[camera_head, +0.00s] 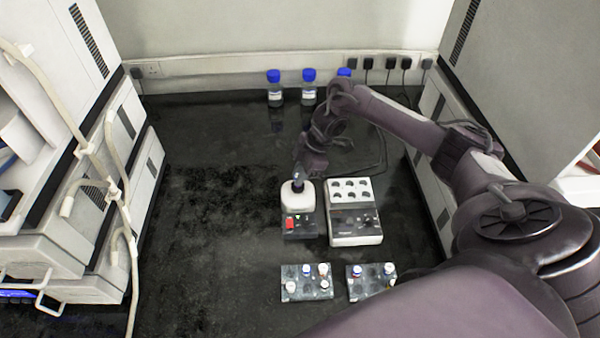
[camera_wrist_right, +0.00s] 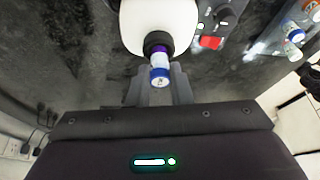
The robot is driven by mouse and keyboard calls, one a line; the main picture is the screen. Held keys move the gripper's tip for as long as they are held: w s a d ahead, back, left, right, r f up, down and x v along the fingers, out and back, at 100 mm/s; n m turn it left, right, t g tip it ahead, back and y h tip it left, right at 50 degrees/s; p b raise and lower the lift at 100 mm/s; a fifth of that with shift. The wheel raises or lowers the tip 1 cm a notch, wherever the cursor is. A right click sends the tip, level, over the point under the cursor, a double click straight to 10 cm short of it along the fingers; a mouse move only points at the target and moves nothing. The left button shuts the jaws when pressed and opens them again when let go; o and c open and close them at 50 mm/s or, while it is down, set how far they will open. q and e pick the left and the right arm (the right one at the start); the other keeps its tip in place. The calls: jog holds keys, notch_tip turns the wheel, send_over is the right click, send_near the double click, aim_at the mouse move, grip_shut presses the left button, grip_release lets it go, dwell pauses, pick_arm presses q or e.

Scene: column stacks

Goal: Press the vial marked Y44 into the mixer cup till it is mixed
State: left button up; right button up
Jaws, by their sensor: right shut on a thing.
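The mixer (camera_head: 298,201) is a white rounded unit with a dark front panel and a red switch, in the middle of the bench. Its black cup (camera_wrist_right: 157,41) shows on top in the right wrist view. My right gripper (camera_wrist_right: 160,88) is shut on a small vial (camera_wrist_right: 160,62) with a white label, a blue band and a pale end. The vial's far end is at the cup, touching or inside it; I cannot tell how deep. The mark on the vial is too small to read. In the head view, my right gripper (camera_head: 299,172) is just above the mixer, partly hidden. My left gripper is not in view.
A white block with wells and a control panel (camera_head: 354,228) stands right of the mixer. Two grey racks, a left one (camera_head: 290,293) and a right one (camera_head: 356,293), hold small vials in front. Blue-capped bottles (camera_head: 275,92) stand at the back. The bench's left is clear.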

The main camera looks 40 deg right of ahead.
jog(key=shift+f, duration=0.1)
jog(key=shift+f, duration=0.35)
jog(key=shift+f+b, duration=0.35)
jog(key=shift+b, duration=0.05)
dwell(1.9)
dwell(1.7)
notch_tip(320, 180, up, 6)
jog(key=p, duration=0.5)
jog(key=shift+r, duration=0.1)
dwell(0.5)
